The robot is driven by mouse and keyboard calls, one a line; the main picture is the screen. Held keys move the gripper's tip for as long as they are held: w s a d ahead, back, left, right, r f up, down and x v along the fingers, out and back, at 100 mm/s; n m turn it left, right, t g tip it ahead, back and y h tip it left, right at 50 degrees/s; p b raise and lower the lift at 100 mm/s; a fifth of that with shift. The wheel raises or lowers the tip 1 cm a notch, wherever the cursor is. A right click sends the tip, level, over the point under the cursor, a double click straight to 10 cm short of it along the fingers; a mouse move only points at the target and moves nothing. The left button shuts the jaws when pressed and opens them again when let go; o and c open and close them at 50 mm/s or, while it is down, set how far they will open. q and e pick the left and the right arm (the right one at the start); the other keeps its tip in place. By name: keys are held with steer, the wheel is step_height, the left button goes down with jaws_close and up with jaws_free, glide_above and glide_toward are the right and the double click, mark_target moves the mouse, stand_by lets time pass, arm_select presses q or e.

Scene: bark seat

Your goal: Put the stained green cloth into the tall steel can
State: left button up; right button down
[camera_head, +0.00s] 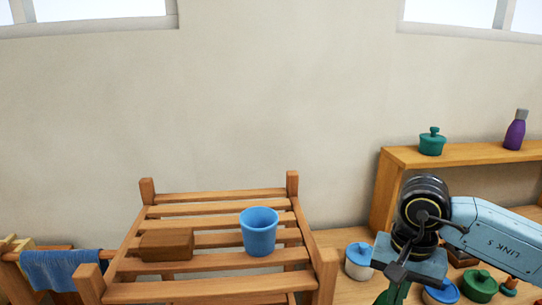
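My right gripper (397,278) is at the lower right, pointing down, with my arm coming in from the right. A green thing (393,294) shows just below and behind it, cut by the bottom edge. I cannot tell whether it is the stained green cloth, or whether the gripper touches it. The finger gap is not clear. No tall steel can shows in this view. My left gripper is not in view.
A slatted wooden rack holds a blue bucket (259,232) and a brown block (167,244). A blue cloth (62,270) hangs at left. A shelf (462,157) holds a teal lidded pot (432,143) and purple bottle (515,131). Lidded pots, one white (359,262), one green (480,285), stand below.

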steer(key=a+f+n+b, duration=0.4)
steer(key=f+n+b, duration=0.2)
steer(key=f, duration=0.4)
steer(key=shift+w+f+b, duration=0.25)
steer(key=shift+w+b, duration=0.2)
steer(key=shift+r, duration=0.1)
